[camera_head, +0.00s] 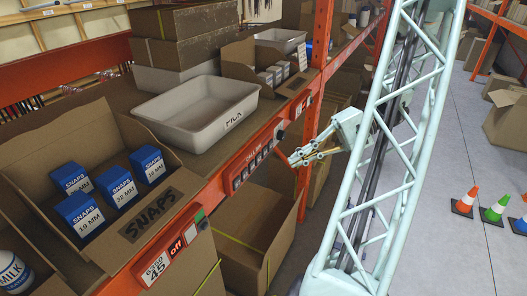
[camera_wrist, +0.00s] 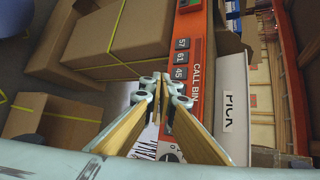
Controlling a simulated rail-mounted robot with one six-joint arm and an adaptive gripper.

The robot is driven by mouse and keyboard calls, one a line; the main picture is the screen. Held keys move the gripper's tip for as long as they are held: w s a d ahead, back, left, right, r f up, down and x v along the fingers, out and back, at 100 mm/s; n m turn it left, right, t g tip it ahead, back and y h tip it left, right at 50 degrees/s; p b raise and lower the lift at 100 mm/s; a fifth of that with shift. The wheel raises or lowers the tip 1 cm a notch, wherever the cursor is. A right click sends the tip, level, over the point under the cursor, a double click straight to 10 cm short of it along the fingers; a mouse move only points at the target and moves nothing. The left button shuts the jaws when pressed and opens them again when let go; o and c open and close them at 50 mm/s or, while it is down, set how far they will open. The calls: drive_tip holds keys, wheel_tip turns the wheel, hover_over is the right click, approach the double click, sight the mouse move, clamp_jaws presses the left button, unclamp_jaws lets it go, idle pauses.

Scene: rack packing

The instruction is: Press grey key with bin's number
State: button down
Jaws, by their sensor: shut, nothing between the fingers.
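A red-orange CALL BIN panel (camera_head: 253,160) with a row of dark grey keys is on the shelf's front edge. In the wrist view, the panel (camera_wrist: 203,95) shows keys marked 57 (camera_wrist: 183,44), 61 (camera_wrist: 183,58) and 45 (camera_wrist: 181,73). The fingers hide part of the row past 45. The SNAPS bin (camera_head: 152,219) holds blue boxes, and the tag below it (camera_head: 157,270) reads 45. My gripper (camera_head: 292,158) is shut and empty, in front of the panel's right end. In the wrist view, its tips (camera_wrist: 163,84) lie beside key 45; contact is not visible.
A white PICK tote (camera_head: 196,112) sits on the shelf behind the panel. An orange post (camera_head: 317,60) rises close to my gripper. Cardboard boxes (camera_head: 255,232) stand on the lower level. Cones (camera_head: 493,208) stand on the open floor at right.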

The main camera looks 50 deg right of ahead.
sight(265, 152)
drive_tip(key=shift+s+d+f, duration=0.6)
drive_tip(key=shift+s+d, duration=0.05)
drive_tip(key=shift+s, duration=0.05)
drive_tip(key=shift+w, duration=0.15)
drive_tip(key=w+a, duration=0.1)
drive_tip(key=w, duration=0.7)
drive_tip(key=shift+w+a, duration=0.2)
idle(0.3)
drive_tip(key=shift+w+a+b, duration=0.15)
drive_tip(key=shift+w+b, duration=0.2)
drive_tip(key=shift+w, duration=0.5)
idle(2.7)
drive_tip(key=shift+s, duration=0.25)
drive_tip(key=shift+s+b, duration=0.3)
drive_tip(key=shift+s, duration=0.3)
drive_tip(key=shift+s, duration=0.15)
idle(0.4)
